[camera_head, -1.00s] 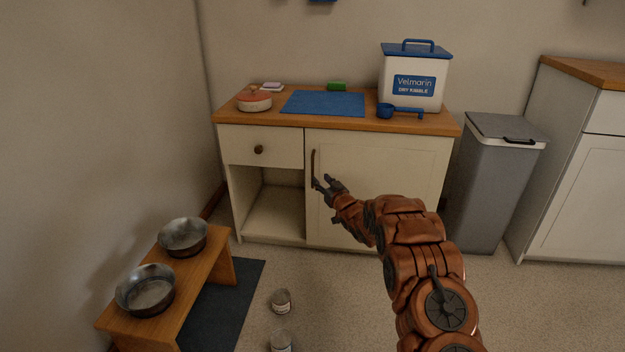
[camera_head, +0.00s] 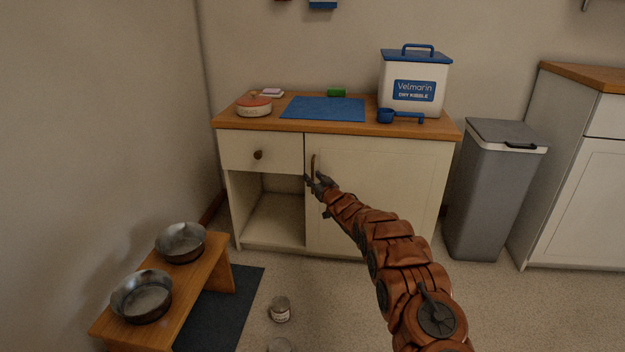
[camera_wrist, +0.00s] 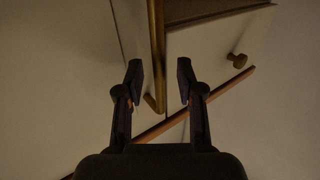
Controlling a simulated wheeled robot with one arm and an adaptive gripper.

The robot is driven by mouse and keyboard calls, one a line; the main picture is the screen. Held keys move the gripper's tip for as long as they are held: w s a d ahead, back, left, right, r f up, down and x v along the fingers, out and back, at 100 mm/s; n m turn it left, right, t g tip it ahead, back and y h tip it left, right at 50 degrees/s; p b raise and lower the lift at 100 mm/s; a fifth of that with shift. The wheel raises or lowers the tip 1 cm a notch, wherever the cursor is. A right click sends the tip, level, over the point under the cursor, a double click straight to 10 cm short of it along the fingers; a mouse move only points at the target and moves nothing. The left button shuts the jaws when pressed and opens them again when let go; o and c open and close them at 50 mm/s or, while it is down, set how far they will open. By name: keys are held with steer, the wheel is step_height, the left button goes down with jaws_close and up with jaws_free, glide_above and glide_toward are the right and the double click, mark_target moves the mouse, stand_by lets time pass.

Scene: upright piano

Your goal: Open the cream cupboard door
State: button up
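The cream cupboard door (camera_head: 376,190) is shut, on the right side of the low wood-topped cabinet. Its upright brass bar handle (camera_head: 313,165) is near the door's left edge. The handle (camera_wrist: 157,50) also shows in the wrist view, running down between the fingers. My gripper (camera_head: 312,180) is at the lower part of the handle. In the wrist view my gripper (camera_wrist: 158,82) is open, one finger on each side of the handle, with gaps between. Whether the handle's depth lies fully between the fingertips I cannot tell.
A drawer with a round knob (camera_head: 258,155) and an open cubby (camera_head: 273,215) are left of the door. A grey bin (camera_head: 492,190) stands right of the cabinet. A wooden bowl stand (camera_head: 215,262) and tins (camera_head: 279,309) are on the floor in front, leftward.

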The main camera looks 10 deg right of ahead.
steer(key=shift+w+f, duration=0.2)
steer(key=shift+w, duration=0.15)
steer(key=shift+w+a+r, duration=0.1)
steer(key=shift+w+r, duration=0.05)
steer(key=shift+w, duration=0.1)
jaws_close()
stand_by(0.6)
